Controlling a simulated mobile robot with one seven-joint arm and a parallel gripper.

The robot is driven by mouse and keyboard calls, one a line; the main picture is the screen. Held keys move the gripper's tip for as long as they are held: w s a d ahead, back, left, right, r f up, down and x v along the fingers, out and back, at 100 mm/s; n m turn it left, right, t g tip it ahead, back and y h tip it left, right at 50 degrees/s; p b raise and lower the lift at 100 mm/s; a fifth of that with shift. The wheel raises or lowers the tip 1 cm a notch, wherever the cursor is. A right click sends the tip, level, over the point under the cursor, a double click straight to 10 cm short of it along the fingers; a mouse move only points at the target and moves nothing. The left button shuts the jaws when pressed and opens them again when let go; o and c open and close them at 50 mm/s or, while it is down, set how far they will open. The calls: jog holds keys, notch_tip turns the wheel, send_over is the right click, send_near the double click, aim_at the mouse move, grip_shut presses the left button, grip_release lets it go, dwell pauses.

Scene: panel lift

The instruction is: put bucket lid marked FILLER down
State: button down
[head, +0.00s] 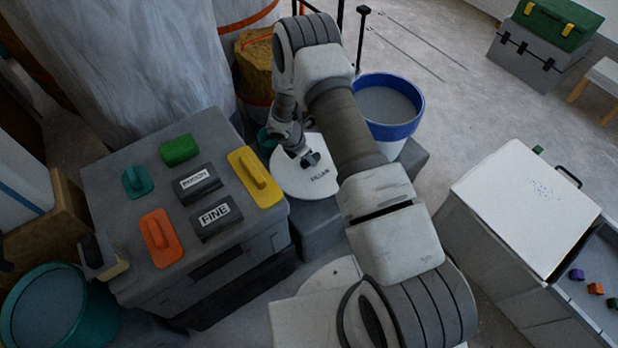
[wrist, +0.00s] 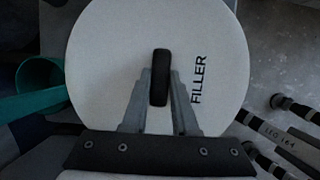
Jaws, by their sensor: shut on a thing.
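The white round bucket lid marked FILLER (head: 318,184) is in the middle of the head view, beside the dark grey toolbox and partly behind my arm. My gripper (head: 308,160) is over the lid. In the wrist view the lid (wrist: 215,45) fills the middle, with its black handle upright in the picture. My gripper's fingers (wrist: 160,90) are shut on that handle. The lid's underside is hidden, so I cannot tell whether it touches the grey block (head: 318,235) below it.
A grey toolbox (head: 190,290) with coloured sanding blocks on top stands left of the lid. A blue-rimmed bucket (head: 418,105) stands behind my arm. Teal buckets (head: 50,305) show at the lower left and near my gripper. A white-lidded case (head: 525,205) is at right, with open floor between.

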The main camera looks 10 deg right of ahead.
notch_tip(320, 180, down, 9)
jog(key=shift+f+b, duration=0.1)
jog(key=shift+b, duration=1.15)
jog(key=shift+f, duration=0.15)
jog(key=c, duration=0.7)
grip_release()
